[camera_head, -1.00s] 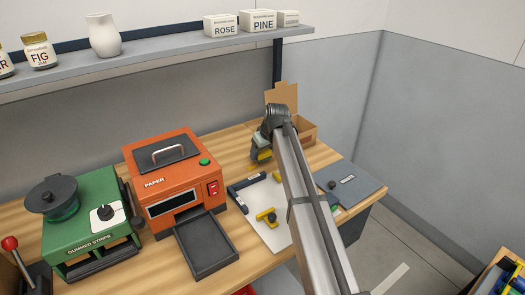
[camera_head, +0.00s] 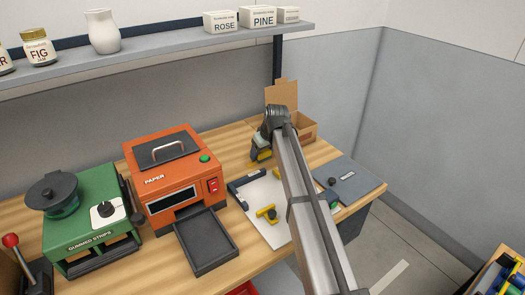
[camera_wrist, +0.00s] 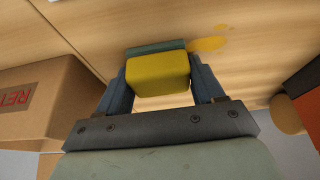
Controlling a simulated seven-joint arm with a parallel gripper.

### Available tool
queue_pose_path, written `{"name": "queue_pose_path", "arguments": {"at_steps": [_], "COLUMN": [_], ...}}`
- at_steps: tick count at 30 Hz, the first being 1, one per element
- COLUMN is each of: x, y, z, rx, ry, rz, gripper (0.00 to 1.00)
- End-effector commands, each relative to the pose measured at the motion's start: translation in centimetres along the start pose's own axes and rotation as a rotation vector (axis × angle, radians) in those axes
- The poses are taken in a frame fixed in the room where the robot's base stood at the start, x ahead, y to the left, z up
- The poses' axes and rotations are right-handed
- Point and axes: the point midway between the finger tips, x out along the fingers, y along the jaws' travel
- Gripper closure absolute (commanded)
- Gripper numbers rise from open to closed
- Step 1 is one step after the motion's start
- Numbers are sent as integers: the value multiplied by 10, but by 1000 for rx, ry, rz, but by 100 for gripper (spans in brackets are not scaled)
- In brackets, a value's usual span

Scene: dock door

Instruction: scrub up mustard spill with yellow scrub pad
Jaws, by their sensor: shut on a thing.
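The yellow scrub pad (camera_wrist: 158,75) with a green layer along its far edge sits between the fingers of my gripper (camera_wrist: 160,82) in the wrist view. My gripper is shut on it. The mustard spill (camera_wrist: 207,44) is a yellow smear with small spots on the wooden table, just beyond and to the right of the pad. I cannot tell whether the pad touches the table. In the head view my gripper (camera_head: 261,150) is low over the bench by the cardboard box, and my arm hides the spill.
A cardboard box (camera_head: 303,128) stands open behind my gripper; its side shows at left in the wrist view (camera_wrist: 40,105). An orange paper machine (camera_head: 170,180) stands to the left. A white board (camera_head: 262,200) with a yellow tool (camera_head: 267,214) lies in front. A grey panel (camera_head: 350,183) lies right.

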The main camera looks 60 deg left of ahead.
Motion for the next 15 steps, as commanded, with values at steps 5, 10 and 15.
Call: {"name": "queue_pose_path", "arguments": {"at_steps": [5, 10, 15], "x": [0, -1, -2], "y": [-5, -16, -29], "z": [0, 0, -1], "rx": [-1, -1, -1], "ry": [0, 0, 0], "rz": [0, 0, 0], "gripper": [66, 66, 66]}}
